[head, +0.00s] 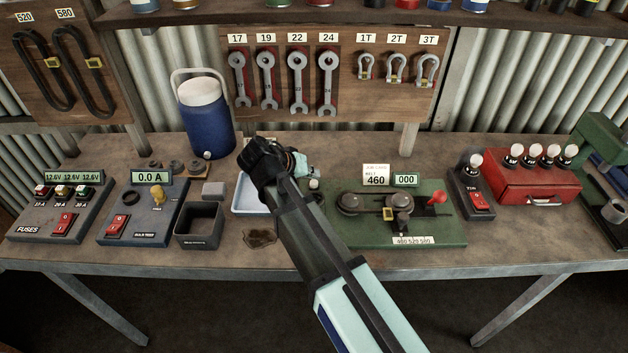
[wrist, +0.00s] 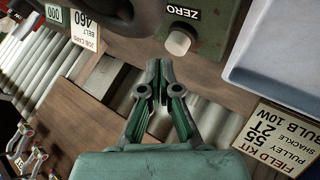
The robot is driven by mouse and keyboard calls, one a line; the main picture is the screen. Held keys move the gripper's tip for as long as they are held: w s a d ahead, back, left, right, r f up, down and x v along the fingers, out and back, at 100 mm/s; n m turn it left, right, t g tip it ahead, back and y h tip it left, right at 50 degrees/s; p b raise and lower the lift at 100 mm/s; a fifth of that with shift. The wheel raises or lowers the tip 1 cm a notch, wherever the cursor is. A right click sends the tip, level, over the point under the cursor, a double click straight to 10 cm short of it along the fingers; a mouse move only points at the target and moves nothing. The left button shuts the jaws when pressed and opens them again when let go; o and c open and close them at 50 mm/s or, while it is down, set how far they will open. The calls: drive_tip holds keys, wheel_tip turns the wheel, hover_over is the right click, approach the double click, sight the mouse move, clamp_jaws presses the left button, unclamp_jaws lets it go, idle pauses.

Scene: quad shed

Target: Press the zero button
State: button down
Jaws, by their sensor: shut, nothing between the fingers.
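The zero button (wrist: 179,42) is a pale round button on a green housing, with a ZERO label (wrist: 183,12) above it in the wrist view. My gripper (wrist: 158,66) is shut and empty. Its fingertips show just below and left of the button in that picture. I cannot tell how far they are from it in depth, but they do not cover it. In the head view my wrist and arm hide most of this spot, and the fingertips cannot be made out there.
A green belt tester (head: 350,233) stands right of my arm, with a red-knobbed lever (head: 439,197) and a 000 display (head: 406,180). A pale tray (head: 246,198) lies left of my arm. A blue cooler (head: 206,125) and hanging wrenches (head: 298,85) are behind.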

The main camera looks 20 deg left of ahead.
sight(312, 183)
drive_tip(key=shift+r, duration=0.2)
drive_tip(key=shift+r+p, duration=1.25)
drive_tip(key=shift+r, duration=1.2)
